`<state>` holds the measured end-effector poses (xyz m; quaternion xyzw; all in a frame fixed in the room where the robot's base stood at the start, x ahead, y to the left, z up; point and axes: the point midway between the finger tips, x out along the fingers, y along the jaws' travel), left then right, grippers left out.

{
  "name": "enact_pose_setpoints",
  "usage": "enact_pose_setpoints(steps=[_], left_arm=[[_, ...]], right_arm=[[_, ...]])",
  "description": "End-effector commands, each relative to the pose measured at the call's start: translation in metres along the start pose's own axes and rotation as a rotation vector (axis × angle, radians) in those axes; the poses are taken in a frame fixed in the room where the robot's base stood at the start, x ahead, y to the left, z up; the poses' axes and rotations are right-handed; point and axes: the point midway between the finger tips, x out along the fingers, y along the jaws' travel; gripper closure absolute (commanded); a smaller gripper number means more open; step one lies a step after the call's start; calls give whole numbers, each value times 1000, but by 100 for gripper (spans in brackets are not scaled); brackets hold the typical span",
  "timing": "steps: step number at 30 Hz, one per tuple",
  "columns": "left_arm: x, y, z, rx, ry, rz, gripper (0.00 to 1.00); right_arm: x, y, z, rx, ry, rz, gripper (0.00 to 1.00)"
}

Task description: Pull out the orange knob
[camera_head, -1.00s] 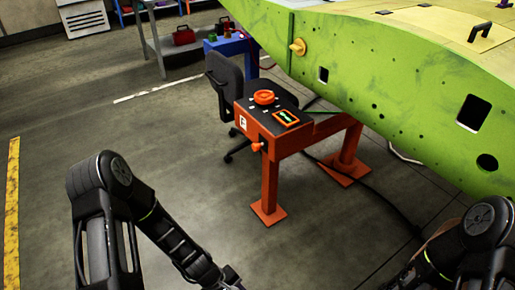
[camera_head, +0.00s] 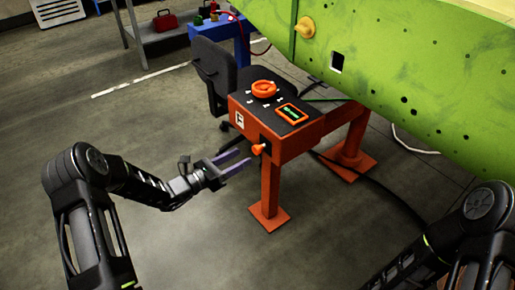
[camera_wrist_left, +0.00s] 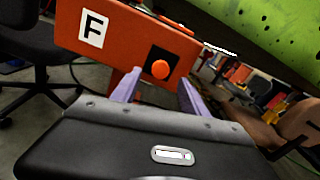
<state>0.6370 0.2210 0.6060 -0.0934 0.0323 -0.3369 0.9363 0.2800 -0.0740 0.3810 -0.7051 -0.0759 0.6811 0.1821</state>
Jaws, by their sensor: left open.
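The orange knob (camera_head: 258,149) sticks out of the front face of the orange control stand (camera_head: 300,139), below its black top. In the left wrist view the knob (camera_wrist_left: 160,69) is round and sits on a black square, right of a white plate with the letter F. My left gripper (camera_head: 238,162) is open, its purple fingers pointing at the knob from the left. In the left wrist view the knob appears between and beyond the fingertips (camera_wrist_left: 158,84), and no contact shows. My right arm is at the lower right; its gripper is out of view.
The stand's top carries a round orange dial (camera_head: 264,88) and a small display (camera_head: 292,113). A black office chair (camera_head: 214,72) is close behind the stand. The green wing (camera_head: 400,70) hangs over the right. The floor left of the stand is clear.

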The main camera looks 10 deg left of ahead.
Motion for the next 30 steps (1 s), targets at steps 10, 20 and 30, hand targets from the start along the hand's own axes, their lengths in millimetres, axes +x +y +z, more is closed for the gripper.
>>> enact_pose_setpoints(steps=[10,20,30], left_arm=[[25,-1,-1,2,1,-4,48],[72,-1,-2,2,2,-3,48],[78,-1,-1,1,3,-1,48]], right_arm=[[4,2,0,0,0,0,64],[11,4,0,1,0,0,64],[11,4,0,1,0,0,64]])
